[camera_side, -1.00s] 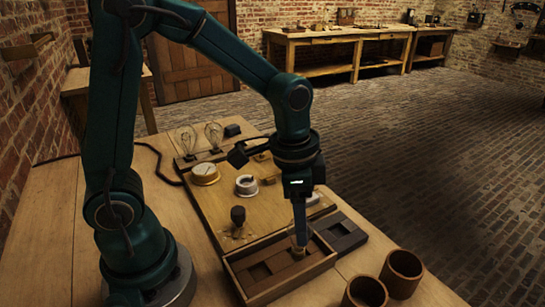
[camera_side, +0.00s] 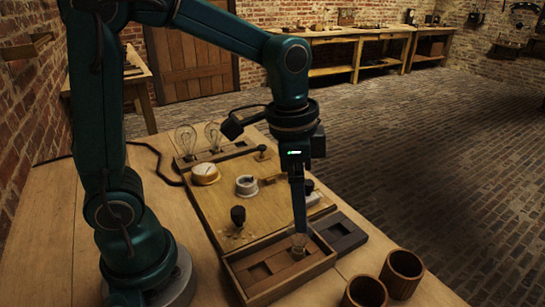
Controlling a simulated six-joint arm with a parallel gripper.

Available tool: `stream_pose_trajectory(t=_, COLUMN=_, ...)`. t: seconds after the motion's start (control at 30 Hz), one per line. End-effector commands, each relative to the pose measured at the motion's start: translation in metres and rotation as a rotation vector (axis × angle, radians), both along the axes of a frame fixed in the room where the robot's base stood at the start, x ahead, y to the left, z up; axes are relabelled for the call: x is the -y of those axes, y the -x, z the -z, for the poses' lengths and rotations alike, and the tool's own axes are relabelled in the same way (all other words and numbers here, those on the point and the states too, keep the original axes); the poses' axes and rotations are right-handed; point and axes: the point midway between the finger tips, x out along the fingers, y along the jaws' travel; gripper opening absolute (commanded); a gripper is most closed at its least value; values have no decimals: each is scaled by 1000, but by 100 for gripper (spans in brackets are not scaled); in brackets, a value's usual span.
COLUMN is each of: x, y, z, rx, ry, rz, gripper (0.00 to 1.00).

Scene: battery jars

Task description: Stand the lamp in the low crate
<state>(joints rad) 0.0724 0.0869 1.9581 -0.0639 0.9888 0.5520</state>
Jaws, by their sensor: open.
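The low crate (camera_side: 295,281) is a shallow wooden box with dark recessed blocks inside, at the near right edge of the table. A clear glass lamp (camera_side: 299,243) stands about upright in its far right part, its base low in the crate. My gripper (camera_side: 299,229) points straight down right above the lamp, with its jaws open. The fingertips are at or just over the top of the glass; I cannot tell whether they touch it. The lamp's foot is partly hidden by the crate's inner parts.
Two more lamps (camera_side: 186,138) stand in a rack at the back. A dark tray (camera_side: 341,233) adjoins the crate. Two brown jars (camera_side: 402,273) stand near right.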

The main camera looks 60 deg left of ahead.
Motion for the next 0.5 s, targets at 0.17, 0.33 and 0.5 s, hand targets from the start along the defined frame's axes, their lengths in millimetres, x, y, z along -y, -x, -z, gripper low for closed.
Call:
stream_pose_trajectory(t=0.17, x=-2, y=3, z=-38, rx=7, ry=0, rz=0, gripper=86)
stream_pose_trajectory(t=0.33, x=-4, y=6, z=-62, rx=4, ry=-1, rz=-1, gripper=86)
stream_pose_trajectory(t=0.5, x=-5, y=8, z=-73, rx=2, ry=-1, rz=-2, gripper=86)
